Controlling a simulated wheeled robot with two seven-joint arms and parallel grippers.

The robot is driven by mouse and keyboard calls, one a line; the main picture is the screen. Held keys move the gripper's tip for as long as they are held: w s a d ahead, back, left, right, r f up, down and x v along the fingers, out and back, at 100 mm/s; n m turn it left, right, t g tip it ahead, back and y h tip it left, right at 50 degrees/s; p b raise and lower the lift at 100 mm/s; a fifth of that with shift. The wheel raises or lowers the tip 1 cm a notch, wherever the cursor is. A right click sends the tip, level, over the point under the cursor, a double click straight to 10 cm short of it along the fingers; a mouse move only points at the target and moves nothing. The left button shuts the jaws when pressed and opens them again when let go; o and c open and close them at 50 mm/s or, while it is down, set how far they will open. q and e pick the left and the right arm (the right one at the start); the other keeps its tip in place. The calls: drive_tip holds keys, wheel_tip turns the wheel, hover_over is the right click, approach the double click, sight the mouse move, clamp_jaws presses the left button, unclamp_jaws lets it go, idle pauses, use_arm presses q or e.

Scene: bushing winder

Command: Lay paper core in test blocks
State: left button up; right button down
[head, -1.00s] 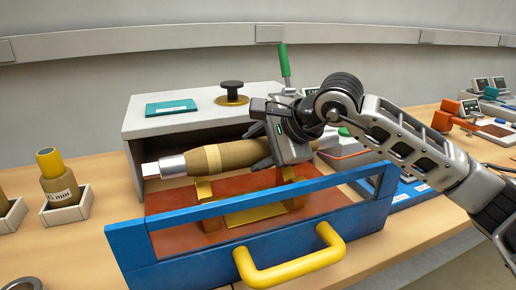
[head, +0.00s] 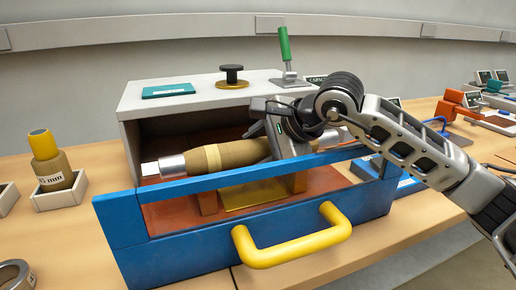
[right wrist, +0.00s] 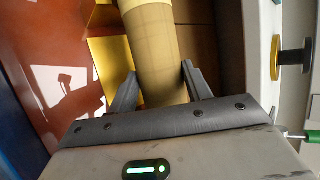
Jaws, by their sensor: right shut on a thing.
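The paper core (head: 230,155) is a brown wound tube with a paler band and a silver metal end at its left. It lies roughly level above the open drawer of the grey tester. My right gripper (head: 285,150) is shut on its right part; in the right wrist view the core (right wrist: 155,50) runs between both fingers. My left gripper is not in view.
The blue drawer front (head: 200,255) has a yellow handle (head: 295,248); its top rail crosses before the core. The grey housing (head: 205,95) stands behind, with a green lever (head: 285,50) on top. A brown sample (head: 50,160) stands in a white holder at left.

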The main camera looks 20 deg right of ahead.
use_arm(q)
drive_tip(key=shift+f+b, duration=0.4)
use_arm(e)
drive_tip(key=shift+f, duration=0.15)
